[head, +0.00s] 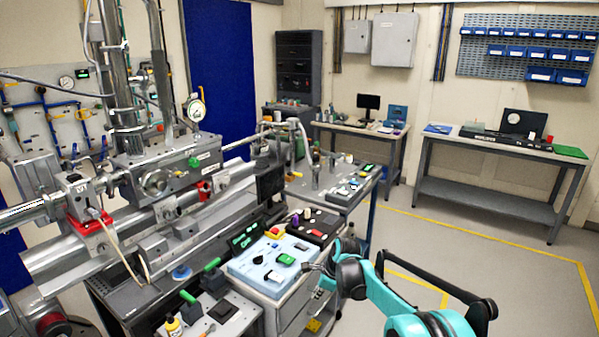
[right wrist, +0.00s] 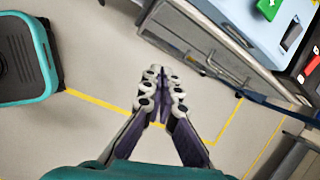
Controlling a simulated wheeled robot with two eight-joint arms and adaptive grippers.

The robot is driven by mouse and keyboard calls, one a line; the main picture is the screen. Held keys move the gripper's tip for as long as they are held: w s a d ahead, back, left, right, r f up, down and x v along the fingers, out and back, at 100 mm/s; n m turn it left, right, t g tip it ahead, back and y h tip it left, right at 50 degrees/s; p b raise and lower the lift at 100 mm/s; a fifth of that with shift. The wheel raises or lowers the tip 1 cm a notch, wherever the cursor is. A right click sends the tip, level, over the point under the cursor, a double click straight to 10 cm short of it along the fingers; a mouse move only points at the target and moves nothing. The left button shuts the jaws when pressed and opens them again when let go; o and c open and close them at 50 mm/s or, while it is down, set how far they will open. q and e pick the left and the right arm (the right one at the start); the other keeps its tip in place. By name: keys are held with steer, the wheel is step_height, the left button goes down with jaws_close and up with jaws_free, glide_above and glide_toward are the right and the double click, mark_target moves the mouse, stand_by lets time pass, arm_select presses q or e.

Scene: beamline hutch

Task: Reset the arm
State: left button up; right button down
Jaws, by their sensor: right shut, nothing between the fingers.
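My right arm (head: 385,290) comes in from the lower right in the head view, teal and black. Its gripper (head: 318,268) is beside the right edge of the light-blue control panel, small and partly hidden by the arm. In the right wrist view the right gripper (right wrist: 163,85) shows clearly. Its fingertips are together with nothing between them, over grey floor near the cabinet below the panel. My left gripper is in neither view.
The light-blue control panel (head: 262,272) with a green switch tops a grey cabinet (right wrist: 205,40). Beamline pipes and a steel chamber (head: 165,165) fill the left. A cart with instruments (head: 345,188) stands behind. Open floor (head: 470,270) with yellow lines lies to the right.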

steer(key=s+d+r+n+t+h, duration=0.1)
steer(key=s+d+r+n, duration=0.35)
steer(key=s+r, duration=0.35)
steer(key=s+d+r+n+t+h, duration=0.1)
steer(key=s+d+r+n, duration=0.2)
steer(key=s+r+n, duration=0.55)
steer(key=s+d+f+n+t, duration=0.1)
steer(key=s+d+f+n, duration=0.1)
steer(key=s, duration=0.8)
steer(key=s+d+f+n+t+h, duration=0.1)
steer(key=s+f+n, duration=0.3)
steer(key=s, duration=0.6)
steer(key=shift+d+f+n, duration=0.35)
steer(key=shift+d+n, duration=0.35)
steer(key=shift+n, duration=0.3)
